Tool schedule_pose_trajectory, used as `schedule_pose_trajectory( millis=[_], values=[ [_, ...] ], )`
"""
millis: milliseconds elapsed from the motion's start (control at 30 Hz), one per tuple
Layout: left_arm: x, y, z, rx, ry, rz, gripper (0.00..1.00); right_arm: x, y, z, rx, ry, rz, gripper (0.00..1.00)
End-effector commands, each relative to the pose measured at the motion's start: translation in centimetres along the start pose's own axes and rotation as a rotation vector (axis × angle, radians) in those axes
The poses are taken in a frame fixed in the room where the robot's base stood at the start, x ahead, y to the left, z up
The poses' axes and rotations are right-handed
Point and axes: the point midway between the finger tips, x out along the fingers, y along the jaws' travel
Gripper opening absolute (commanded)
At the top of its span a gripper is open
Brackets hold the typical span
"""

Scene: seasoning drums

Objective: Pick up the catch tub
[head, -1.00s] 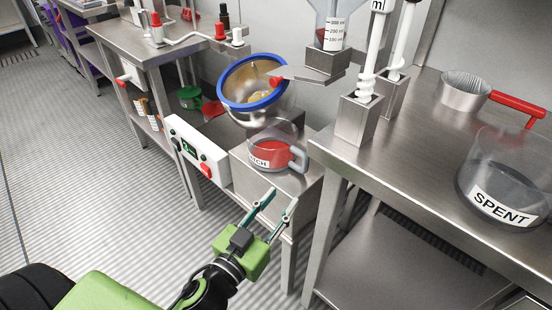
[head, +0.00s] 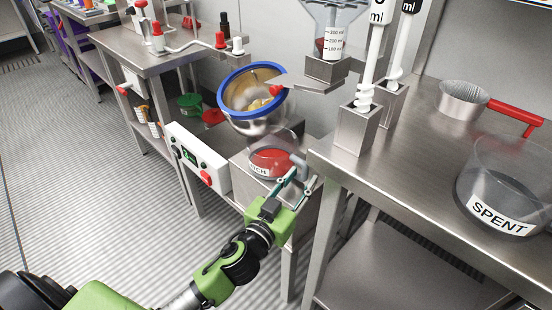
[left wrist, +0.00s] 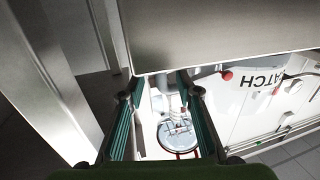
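The catch tub (head: 270,163) is a clear tub with red contents and a pale label. It sits on the low metal stand under the tilted drum. Its grey handle (head: 299,160) sticks out on the right side. My left gripper (head: 301,180) is open, with its fingertips at the handle's lower end, close to the tub; I cannot tell if they touch it. In the left wrist view the two fingers (left wrist: 160,95) stand apart, with a pale part between them that may be the handle. My right gripper is not in view.
The blue-rimmed metal drum (head: 252,92) hangs tilted just above the tub. A white control box (head: 196,158) is at the stand's left. The steel table (head: 400,175) to the right holds a clear SPENT tub (head: 503,190) and a red-handled sieve (head: 464,98). Its edge is near my gripper.

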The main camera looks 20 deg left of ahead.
Motion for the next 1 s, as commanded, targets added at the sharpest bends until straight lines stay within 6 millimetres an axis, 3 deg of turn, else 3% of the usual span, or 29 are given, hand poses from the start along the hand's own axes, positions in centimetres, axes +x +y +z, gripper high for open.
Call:
schedule_pose_trajectory(
  millis=[200, 533, 667, 1000],
  values=[
    [2.6, -0.1, -0.1, 0.0, 0.001, 0.0, 0.31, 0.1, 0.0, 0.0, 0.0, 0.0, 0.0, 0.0],
    [3.1, -0.1, 0.0, -0.001, -0.001, 0.0, 0.31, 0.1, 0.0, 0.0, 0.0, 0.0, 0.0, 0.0],
    [3.1, -0.1, 0.0, -0.001, -0.001, 0.0, 0.0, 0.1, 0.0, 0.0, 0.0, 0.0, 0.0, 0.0],
    [3.1, -0.1, -0.1, 0.0, 0.001, 0.0, 0.0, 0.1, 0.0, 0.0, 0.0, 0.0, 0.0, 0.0]
  ],
)
